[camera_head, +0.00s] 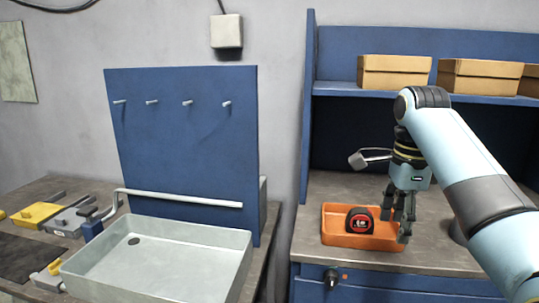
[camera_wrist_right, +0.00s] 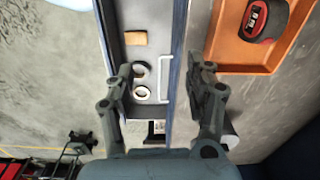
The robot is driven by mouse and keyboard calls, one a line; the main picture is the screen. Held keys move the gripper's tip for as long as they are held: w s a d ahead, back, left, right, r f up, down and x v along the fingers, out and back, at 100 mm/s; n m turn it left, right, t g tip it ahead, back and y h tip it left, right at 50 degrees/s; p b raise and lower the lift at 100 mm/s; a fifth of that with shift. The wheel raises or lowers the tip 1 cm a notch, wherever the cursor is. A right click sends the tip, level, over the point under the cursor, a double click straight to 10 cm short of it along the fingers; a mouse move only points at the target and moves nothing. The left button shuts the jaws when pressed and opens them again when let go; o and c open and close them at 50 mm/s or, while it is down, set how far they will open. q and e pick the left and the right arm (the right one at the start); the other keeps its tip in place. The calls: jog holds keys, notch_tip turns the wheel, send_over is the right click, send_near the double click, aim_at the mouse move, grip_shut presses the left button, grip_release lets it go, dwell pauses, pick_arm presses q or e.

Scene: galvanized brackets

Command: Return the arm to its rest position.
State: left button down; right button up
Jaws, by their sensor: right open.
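My right arm comes in from the right in the head view. Its gripper (camera_head: 400,212) points down at the right end of an orange tray (camera_head: 336,238). The gripper is open, and nothing shows between its fingers. In the right wrist view, the gripper (camera_wrist_right: 160,85) has its fingers spread wide. A black and red tape measure (camera_head: 360,221) lies in the tray, to the left of the gripper. The tape measure (camera_wrist_right: 265,18) and the tray (camera_wrist_right: 232,55) also show at the upper right of the right wrist view. My left gripper is not in view.
The tray sits on a grey worktop (camera_head: 320,190) of a blue bench. Cardboard boxes (camera_head: 394,72) stand on the shelf above. At left are a blue peg panel (camera_head: 185,140), a pale basin (camera_head: 90,268) and a yellow item (camera_head: 37,214). A gap separates the two benches.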

jog(key=s+d+f+n+t, duration=0.1)
jog(key=s+d+f+n, duration=0.1)
jog(key=s+f+n, duration=0.45)
jog(key=s+d+f+n+t, duration=0.1)
jog(key=s+f+n, duration=0.3)
jog(key=s, duration=0.6)
jog(key=s+r+n+t, duration=0.25)
jog(key=s+n, duration=0.75)
jog(key=s, duration=0.5)
notch_tip(320, 180, down, 36)
jog(key=d+r+g+h+b, duration=0.1)
jog(key=d+g+b, duration=0.1)
jog(key=b, duration=1)
pick_arm(q)
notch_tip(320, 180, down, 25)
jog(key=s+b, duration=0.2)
jog(key=b, duration=1)
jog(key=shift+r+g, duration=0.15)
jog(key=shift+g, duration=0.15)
pick_arm(e)
jog(key=s+f, duration=0.6)
jog(key=f, duration=0.4)
jog(key=s+d+f+g, duration=0.1)
jog(key=s+f, duration=0.6)
jog(key=f, duration=0.3)
jog(key=s+f, duration=0.7)
jog(key=f, duration=0.4)
jog(key=shift+d+g, duration=0.2)
jog(key=shift+g, duration=0.15)
